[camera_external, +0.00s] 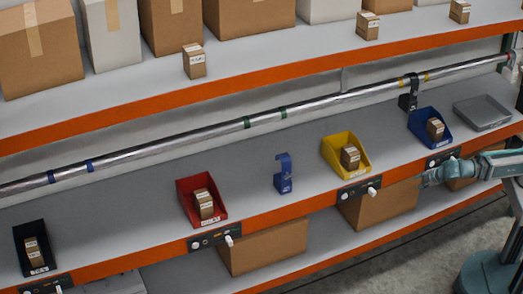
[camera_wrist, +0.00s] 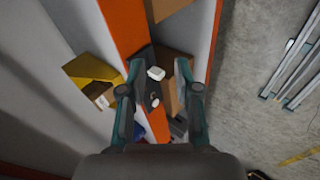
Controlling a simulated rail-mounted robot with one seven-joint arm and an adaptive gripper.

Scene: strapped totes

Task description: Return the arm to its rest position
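My arm reaches in from the right edge of the external view. My gripper (camera_external: 430,178) is in front of the orange shelf edge, below and right of the blue bin (camera_external: 424,121) and right of the yellow bin (camera_external: 340,148). In the wrist view my gripper (camera_wrist: 157,66) has its two fingers apart with nothing held between them. Behind the fingers a dark panel with a white knob (camera_wrist: 156,73) shows on the orange shelf edge (camera_wrist: 122,28). The yellow bin also shows at the left of the wrist view (camera_wrist: 88,70).
A red bin (camera_external: 188,186), a black bin (camera_external: 22,234), a blue bracket-like piece (camera_external: 283,178) and a grey tray (camera_external: 482,112) stand on the middle shelf. A metal pipe (camera_external: 200,134) runs above. Brown cartons (camera_external: 265,246) sit below.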

